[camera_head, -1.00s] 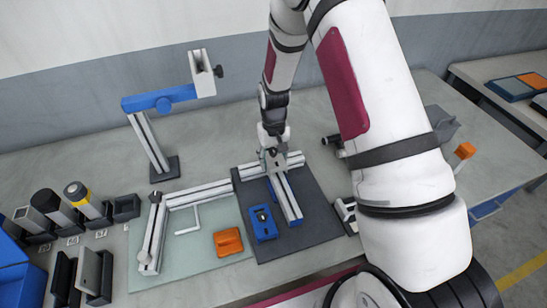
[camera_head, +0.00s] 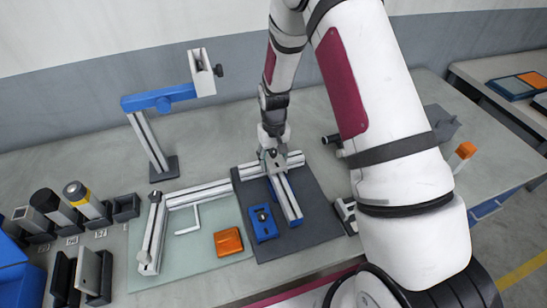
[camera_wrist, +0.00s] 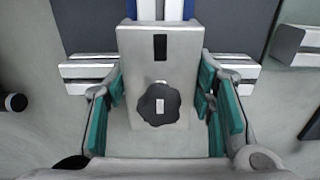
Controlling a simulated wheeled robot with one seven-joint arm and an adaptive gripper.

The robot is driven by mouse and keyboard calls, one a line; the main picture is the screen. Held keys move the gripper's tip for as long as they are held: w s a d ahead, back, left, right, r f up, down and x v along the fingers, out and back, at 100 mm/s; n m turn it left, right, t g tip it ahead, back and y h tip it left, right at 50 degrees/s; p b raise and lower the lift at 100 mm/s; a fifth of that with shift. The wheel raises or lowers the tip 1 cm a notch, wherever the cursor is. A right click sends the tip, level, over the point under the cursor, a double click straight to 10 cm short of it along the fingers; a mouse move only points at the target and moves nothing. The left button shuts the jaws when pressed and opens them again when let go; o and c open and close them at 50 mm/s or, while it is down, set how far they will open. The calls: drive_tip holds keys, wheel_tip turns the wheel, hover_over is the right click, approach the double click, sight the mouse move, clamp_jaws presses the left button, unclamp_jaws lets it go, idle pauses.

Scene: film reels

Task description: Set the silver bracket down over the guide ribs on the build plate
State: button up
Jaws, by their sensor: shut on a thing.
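The silver bracket (camera_wrist: 134,90), a grey block with a black lobed knob (camera_wrist: 160,104) and a dark slot, fills the middle of the wrist view. My gripper (camera_wrist: 162,112) has teal pads on both sides of it and is shut on it. In the head view my gripper (camera_head: 272,142) is low over the junction of two silver rails on the dark build plate (camera_head: 318,222). The bracket (camera_head: 274,158) shows small there, above or at the junction; I cannot tell whether it touches. The guide ribs cannot be made out and may be hidden beneath it.
A blue block (camera_head: 263,224) lies on the plate beside the blue-edged rail (camera_head: 288,200). An orange block (camera_head: 228,241) lies on the pale green mat (camera_head: 190,255). A blue-armed stand (camera_head: 150,145) stands at the back left. Several holders line the left.

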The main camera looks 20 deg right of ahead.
drive_tip(key=shift+o, duration=0.2)
drive_tip(key=shift+s+f+b, duration=0.2)
drive_tip(key=shift+f+b, duration=0.15)
drive_tip(key=shift+f, duration=0.7)
drive_tip(key=c, duration=0.3)
drive_tip(key=o, duration=1.8)
drive_tip(key=shift+w+f, duration=0.2)
drive_tip(key=shift+w, duration=0.05)
drive_tip(key=shift+r, duration=0.1)
drive_tip(key=shift+r, duration=0.2)
